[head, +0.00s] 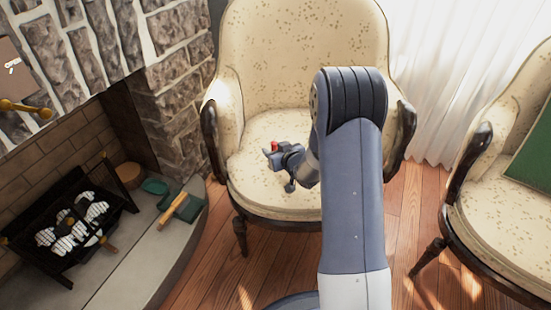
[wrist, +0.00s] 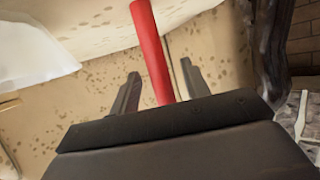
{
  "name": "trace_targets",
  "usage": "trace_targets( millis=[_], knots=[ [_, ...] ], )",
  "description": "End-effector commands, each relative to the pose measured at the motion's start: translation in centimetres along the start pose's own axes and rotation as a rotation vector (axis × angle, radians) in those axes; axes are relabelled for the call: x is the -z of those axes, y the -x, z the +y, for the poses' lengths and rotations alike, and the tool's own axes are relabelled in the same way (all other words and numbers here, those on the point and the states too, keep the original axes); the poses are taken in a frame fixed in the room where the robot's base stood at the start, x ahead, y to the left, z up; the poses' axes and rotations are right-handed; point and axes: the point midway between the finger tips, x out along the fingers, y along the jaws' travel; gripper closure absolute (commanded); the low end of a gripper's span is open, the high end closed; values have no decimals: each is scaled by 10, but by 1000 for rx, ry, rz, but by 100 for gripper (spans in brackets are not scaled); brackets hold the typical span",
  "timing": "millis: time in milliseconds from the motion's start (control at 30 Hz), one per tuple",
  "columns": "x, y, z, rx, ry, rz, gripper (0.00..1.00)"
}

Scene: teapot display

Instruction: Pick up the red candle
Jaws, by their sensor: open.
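The red candle (wrist: 152,50) is a plain, slim stick in the wrist view. It runs from the top edge down between my two fingers, and its lower end is hidden behind the gripper body. My gripper (wrist: 160,88) is open, with one finger to the left of the candle and one to the right. Gaps show on both sides of the candle. In the head view, a small red part of the candle (head: 274,146) shows at my gripper (head: 269,152), over the seat of the cream chair (head: 290,45).
The cream chair's dark wooden arms (head: 211,140) rise on both sides. A second chair with a green cushion (head: 533,150) stands at the right. A stone fireplace (head: 180,75) with a log grate (head: 70,225) is at the left. Wooden floor (head: 390,240) lies in front.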

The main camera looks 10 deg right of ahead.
Motion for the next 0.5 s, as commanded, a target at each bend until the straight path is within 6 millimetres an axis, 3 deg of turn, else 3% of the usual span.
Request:
trace_targets(
  millis=[100,367,500],
  knots=[
    [-1,-13,0,0,0,1,56],
    [0,-16,0,-1,-1,-1,56],
    [0,-16,0,-1,-1,0,65]
  ],
)
